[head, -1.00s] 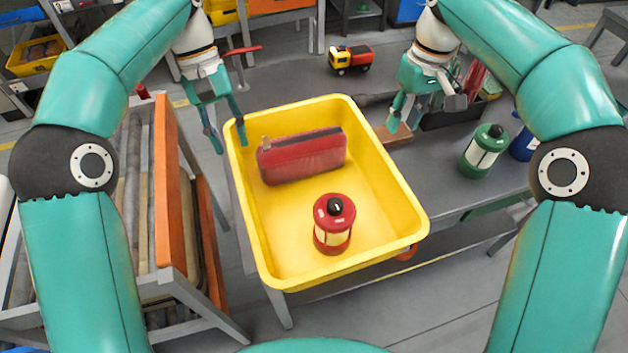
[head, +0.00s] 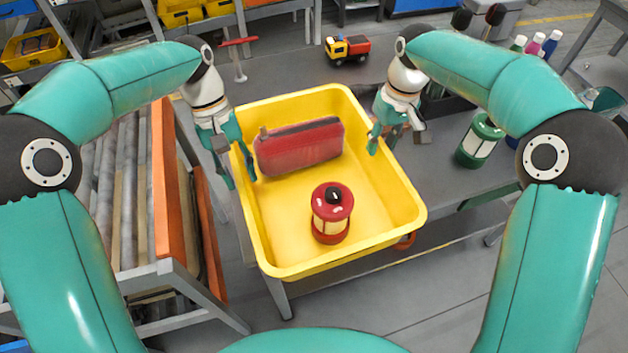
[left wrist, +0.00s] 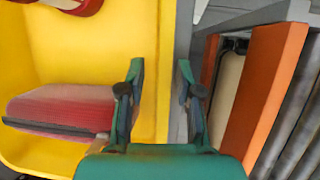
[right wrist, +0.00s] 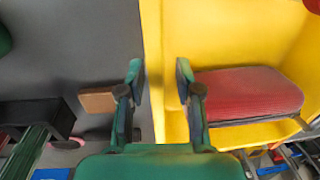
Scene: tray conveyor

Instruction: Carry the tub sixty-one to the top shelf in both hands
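The yellow tub (head: 285,225) stands on a grey surface; I can read no number on it. A red case (head: 300,148) and a red lantern (head: 331,212) are inside it. My left gripper (head: 240,182) is open at the tub's left rim. In the left wrist view its fingers (left wrist: 162,75) stand on either side of the tub's edge (left wrist: 150,40). My right gripper (head: 383,148) is open at the right rim. In the right wrist view its fingers (right wrist: 158,72) stand on either side of the tub wall (right wrist: 220,40). Contact with the rim cannot be told.
A green lantern (head: 480,140) stands right of the tub, with several bottles (head: 535,43) behind. A toy truck (head: 347,48) is beyond the tub. A rack with orange boards (head: 173,190) stands close on the left. A brown block (right wrist: 98,101) lies beside the tub's right wall.

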